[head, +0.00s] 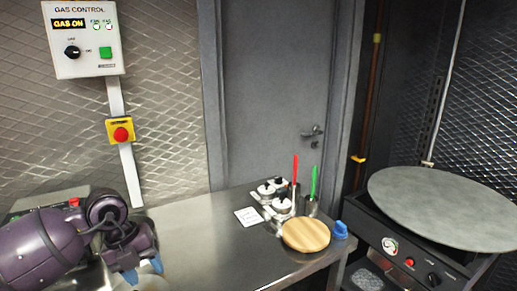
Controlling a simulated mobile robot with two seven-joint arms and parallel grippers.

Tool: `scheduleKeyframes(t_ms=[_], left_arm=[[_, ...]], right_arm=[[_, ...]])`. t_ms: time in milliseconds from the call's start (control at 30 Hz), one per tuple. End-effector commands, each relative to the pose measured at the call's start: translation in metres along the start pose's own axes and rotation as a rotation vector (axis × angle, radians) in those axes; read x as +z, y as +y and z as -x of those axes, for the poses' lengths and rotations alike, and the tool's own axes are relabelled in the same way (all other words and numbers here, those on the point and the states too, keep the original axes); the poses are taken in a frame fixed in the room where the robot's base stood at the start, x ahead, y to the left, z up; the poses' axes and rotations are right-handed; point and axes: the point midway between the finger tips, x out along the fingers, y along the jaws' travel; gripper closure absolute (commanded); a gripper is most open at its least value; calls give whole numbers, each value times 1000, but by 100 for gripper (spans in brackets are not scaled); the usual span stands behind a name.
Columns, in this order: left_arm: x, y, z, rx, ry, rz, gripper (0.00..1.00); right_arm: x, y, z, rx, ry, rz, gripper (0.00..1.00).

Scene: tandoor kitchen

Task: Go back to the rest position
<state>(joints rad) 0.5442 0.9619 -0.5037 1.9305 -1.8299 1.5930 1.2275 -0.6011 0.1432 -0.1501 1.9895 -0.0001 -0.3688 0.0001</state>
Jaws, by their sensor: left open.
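My left gripper (143,270) is at the lower left, on a purple arm that comes in from the left edge. Its two blue fingertips point down and stand apart with nothing visible between them. It is over the left part of the steel counter (200,240); I cannot tell its height above the top. My right gripper is not in view.
On the counter's right part are a round wooden board (305,234), a small blue object (340,230), red- and green-handled tools (314,182), small containers (279,206) and a white card (249,217). A large round griddle (440,208) stands right. The counter's middle is clear.

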Motion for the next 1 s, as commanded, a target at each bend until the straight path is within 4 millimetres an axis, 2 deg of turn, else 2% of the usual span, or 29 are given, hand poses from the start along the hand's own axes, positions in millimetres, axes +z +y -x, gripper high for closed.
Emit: scheduleKeyframes(t_ms=[33,100,200,400,500,667,767,867,1000], left_arm=[[-16,-14,-12,-101,48,-30,50],[-35,-36,-21,-257,103,-65,50],[-61,-65,-25,-481,167,-90,50],[-98,-109,-8,-925,238,-46,50],[-106,-123,8,-1132,244,21,50],[-106,-129,34,-1425,213,188,50],[-98,-123,48,-1583,171,331,50],[-87,-110,58,-1715,111,505,50],[-69,-81,62,-1840,4,788,50]], right_arm=[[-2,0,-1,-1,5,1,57],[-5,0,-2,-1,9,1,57],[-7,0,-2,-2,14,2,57],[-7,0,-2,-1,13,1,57],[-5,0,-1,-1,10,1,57],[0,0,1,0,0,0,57],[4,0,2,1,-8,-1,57],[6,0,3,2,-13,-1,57],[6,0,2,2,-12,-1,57]])
